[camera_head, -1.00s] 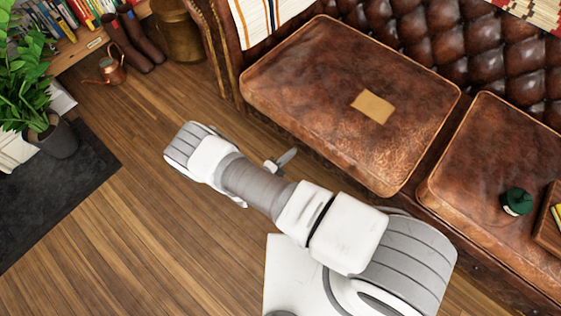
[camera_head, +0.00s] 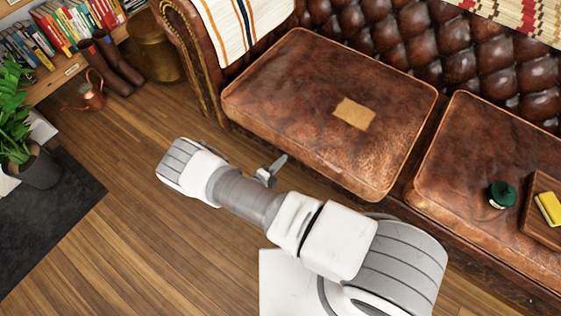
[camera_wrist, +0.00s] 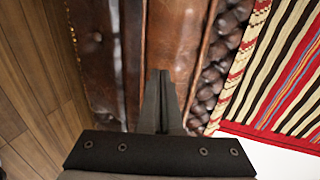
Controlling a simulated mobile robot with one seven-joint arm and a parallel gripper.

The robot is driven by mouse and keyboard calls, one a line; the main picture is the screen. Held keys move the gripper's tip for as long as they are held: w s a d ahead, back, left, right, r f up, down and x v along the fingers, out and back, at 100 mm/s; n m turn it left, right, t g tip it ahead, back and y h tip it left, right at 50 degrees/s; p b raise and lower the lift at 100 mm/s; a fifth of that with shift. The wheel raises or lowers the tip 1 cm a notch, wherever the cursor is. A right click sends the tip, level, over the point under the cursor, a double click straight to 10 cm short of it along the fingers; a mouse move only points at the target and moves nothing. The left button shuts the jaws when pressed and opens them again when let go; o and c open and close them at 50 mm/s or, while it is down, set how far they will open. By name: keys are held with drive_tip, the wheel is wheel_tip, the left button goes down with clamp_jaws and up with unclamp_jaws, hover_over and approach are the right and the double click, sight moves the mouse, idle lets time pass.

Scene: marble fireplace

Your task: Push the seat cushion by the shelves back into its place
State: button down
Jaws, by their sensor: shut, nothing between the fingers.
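The seat cushion by the shelves (camera_head: 290,85) is brown worn leather with a tan patch (camera_head: 354,113). In the head view it lies on the sofa's left seat, its front edge jutting out past the neighbouring cushion (camera_head: 480,160). My gripper (camera_head: 279,163) is just in front of its front edge, partly hidden by my arm; I cannot tell whether it touches. In the wrist view my gripper's fingers (camera_wrist: 160,92) are shut and empty, pointing along brown leather. Which cushion that leather belongs to is unclear.
A green item (camera_head: 502,194) and a wooden tray (camera_head: 540,225) with a yellow thing rest on the right cushion. Bookshelves, boots (camera_head: 112,65), a copper can (camera_head: 92,95) and a plant (camera_head: 20,130) stand at left. A striped throw (camera_wrist: 280,85) shows in the wrist view.

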sight(291, 151)
drive_tip(key=shift+w+d+b, duration=0.35)
drive_tip(key=shift+w+d, duration=0.7)
drive_tip(key=shift+w, duration=0.3)
drive_tip(key=shift+s, duration=0.1)
drive_tip(key=shift+s+a, duration=1.1)
drive_tip(key=shift+s, duration=0.25)
drive_tip(key=s+a+b, duration=0.3)
drive_tip(key=s+a, duration=0.5)
drive_tip(key=s, duration=0.3)
drive_tip(key=shift+a, duration=0.3)
